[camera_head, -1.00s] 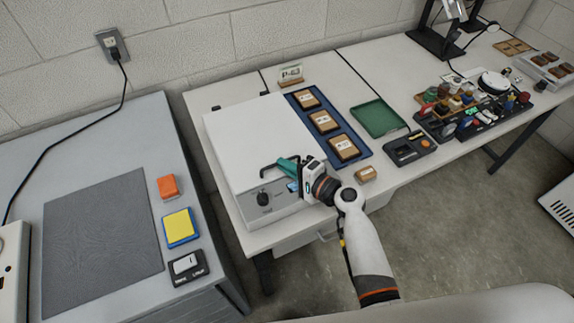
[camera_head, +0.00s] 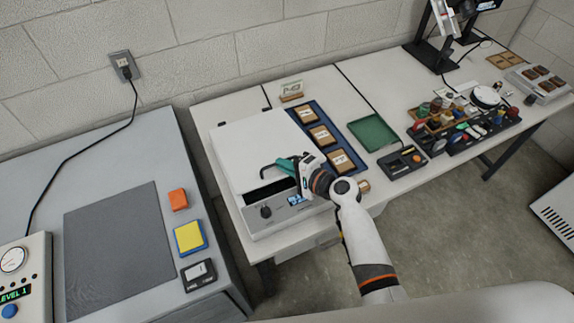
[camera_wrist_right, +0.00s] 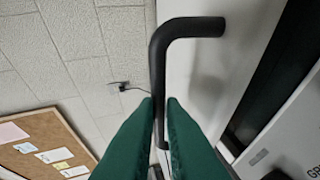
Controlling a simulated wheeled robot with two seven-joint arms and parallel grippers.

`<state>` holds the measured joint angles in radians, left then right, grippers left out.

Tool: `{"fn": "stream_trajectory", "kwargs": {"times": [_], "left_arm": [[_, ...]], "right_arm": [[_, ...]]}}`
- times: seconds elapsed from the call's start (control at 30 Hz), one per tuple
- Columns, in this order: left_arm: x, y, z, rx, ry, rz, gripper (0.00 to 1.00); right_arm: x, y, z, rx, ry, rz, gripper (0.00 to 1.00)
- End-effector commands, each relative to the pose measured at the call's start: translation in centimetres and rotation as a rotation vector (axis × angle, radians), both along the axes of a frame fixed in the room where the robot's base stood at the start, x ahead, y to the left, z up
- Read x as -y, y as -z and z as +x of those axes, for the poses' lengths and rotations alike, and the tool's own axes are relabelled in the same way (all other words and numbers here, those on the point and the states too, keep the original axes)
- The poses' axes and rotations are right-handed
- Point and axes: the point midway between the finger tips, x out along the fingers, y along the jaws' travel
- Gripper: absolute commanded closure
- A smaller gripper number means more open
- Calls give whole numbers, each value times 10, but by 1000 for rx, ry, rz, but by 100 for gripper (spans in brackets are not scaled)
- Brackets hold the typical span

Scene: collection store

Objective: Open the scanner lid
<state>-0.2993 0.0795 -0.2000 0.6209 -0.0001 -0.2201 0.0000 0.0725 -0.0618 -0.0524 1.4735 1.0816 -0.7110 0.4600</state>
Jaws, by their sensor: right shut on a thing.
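The scanner (camera_head: 285,213) is a grey box with a knob and a small lit display on its front. Its white lid (camera_head: 258,150) is tilted up slightly, and a dark gap shows under its front edge. My right gripper (camera_head: 286,163) is at the lid's front edge, shut on the black handle (camera_head: 268,168). In the right wrist view its green fingers (camera_wrist_right: 160,105) close around the black handle bar (camera_wrist_right: 157,75). The dark opening (camera_wrist_right: 282,75) shows there at the right. My left gripper is not in view.
A blue tray (camera_head: 351,155) with several labelled brown boxes lies right of the scanner. A green tray (camera_head: 372,132) and a dark organiser (camera_head: 402,163) are further right. At left is a grey bench (camera_head: 150,150) with a mat (camera_head: 118,245).

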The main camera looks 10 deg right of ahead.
Motion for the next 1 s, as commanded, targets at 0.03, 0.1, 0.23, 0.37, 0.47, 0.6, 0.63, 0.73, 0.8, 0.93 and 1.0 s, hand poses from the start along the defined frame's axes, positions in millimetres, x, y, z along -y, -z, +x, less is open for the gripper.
{"fn": "stream_trajectory", "kwargs": {"times": [0.03,0.1,0.23,0.37,0.47,0.6,0.63,0.73,0.8,0.93,1.0], "left_arm": [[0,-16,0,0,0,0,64],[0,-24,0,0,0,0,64],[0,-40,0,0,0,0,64],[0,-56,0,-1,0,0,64],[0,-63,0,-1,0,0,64],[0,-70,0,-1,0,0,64],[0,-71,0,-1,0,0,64],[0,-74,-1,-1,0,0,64],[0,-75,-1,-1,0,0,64],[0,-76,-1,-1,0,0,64],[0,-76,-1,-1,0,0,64]], "right_arm": [[-1,-19,4,6,0,1,100],[-2,-30,9,6,0,1,100],[-6,-53,19,7,0,2,100],[-11,-81,33,9,0,1,100],[-14,-96,44,8,0,2,100],[-18,-111,56,6,0,2,100],[-19,-114,58,7,0,2,100],[-21,-120,64,7,1,1,100],[-22,-123,67,6,1,2,100],[-23,-125,70,6,1,2,100],[-23,-126,70,6,1,2,100]]}}
